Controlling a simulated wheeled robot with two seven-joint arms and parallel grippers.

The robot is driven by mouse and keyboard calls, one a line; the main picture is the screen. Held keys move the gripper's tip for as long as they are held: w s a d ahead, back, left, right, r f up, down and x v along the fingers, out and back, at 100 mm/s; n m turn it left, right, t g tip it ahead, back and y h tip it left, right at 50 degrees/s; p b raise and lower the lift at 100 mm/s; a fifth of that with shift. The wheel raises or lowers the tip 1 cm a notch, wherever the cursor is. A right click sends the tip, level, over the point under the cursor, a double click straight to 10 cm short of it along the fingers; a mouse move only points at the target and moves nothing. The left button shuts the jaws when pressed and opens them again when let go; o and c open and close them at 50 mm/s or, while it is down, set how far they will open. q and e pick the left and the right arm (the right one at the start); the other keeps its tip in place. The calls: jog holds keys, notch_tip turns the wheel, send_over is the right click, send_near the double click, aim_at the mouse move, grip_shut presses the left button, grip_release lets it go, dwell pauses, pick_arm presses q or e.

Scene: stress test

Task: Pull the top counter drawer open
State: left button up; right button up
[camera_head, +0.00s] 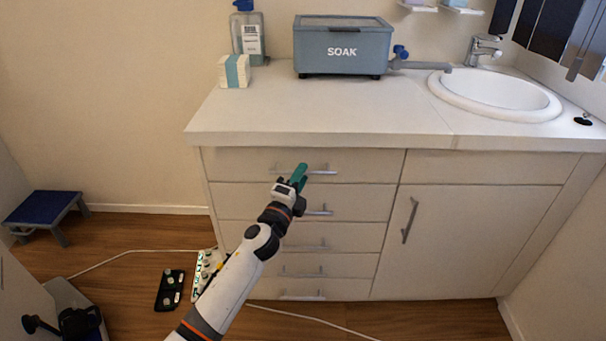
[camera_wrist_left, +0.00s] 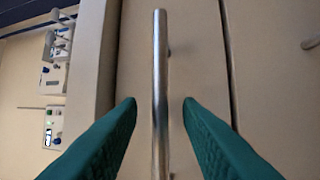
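The top counter drawer (camera_head: 240,162) is the uppermost of several stacked drawers at the left of the counter, and its front looks flush with the cabinet. Its silver bar handle (camera_head: 322,172) is partly hidden behind my left gripper (camera_head: 299,175). In the left wrist view the handle (camera_wrist_left: 160,60) runs between the two green fingertips of the left gripper (camera_wrist_left: 160,103). A gap shows on each side of the bar, so the fingers are open and apart from it. My right gripper is not in view.
The countertop (camera_head: 320,115) overhangs just above the drawer. It carries the SOAK box (camera_head: 343,50), a bottle, a small white-and-teal block and a sink (camera_head: 495,93). A blue step stool (camera_head: 43,207), white cable and power strips lie on the wooden floor at left.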

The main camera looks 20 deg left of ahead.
pick_arm(q)
jog(key=shift+x, duration=0.95)
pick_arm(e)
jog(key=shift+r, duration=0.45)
pick_arm(q)
jog(key=shift+f, duration=0.1)
grip_shut()
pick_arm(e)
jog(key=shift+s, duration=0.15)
